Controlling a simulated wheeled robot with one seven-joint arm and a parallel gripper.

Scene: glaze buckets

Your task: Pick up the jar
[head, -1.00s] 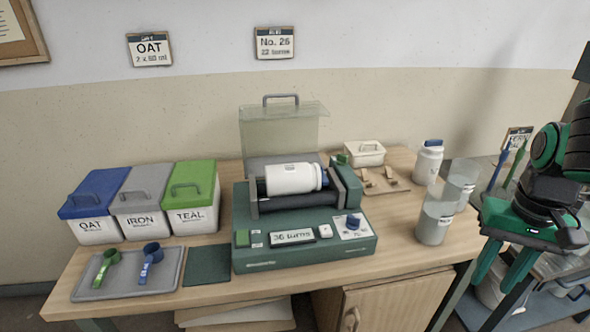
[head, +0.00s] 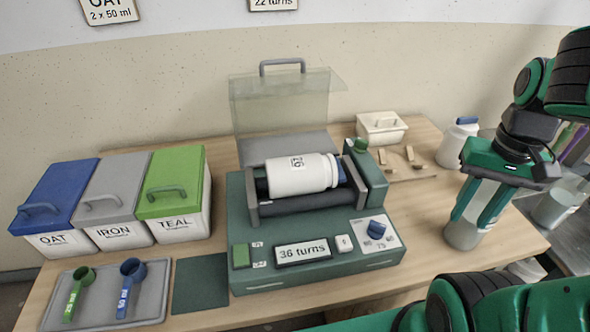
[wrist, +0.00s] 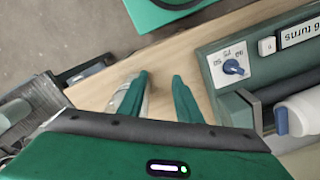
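A white jar (head: 297,175) with a blue lid and a label reading 26 lies on its side on the dark rollers of the green machine (head: 240,215). In the wrist view the jar (wrist: 300,112) is partly cut off at the right edge. A second white jar (head: 455,146) with a blue lid stands upright at the back right of the table. My gripper (head: 479,212) points down over the table's right side, right of the machine. Its fingers (wrist: 160,75) are apart, with bare wood visible between them. A pale translucent container (head: 463,236) stands behind or beside the fingers.
The machine's clear cover (head: 285,105) stands raised behind the rollers. Blue, grey and green-lidded bins (head: 115,200) and a tray (head: 150,300) with two scoops fill the left. Another container (head: 553,208) is at the far right.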

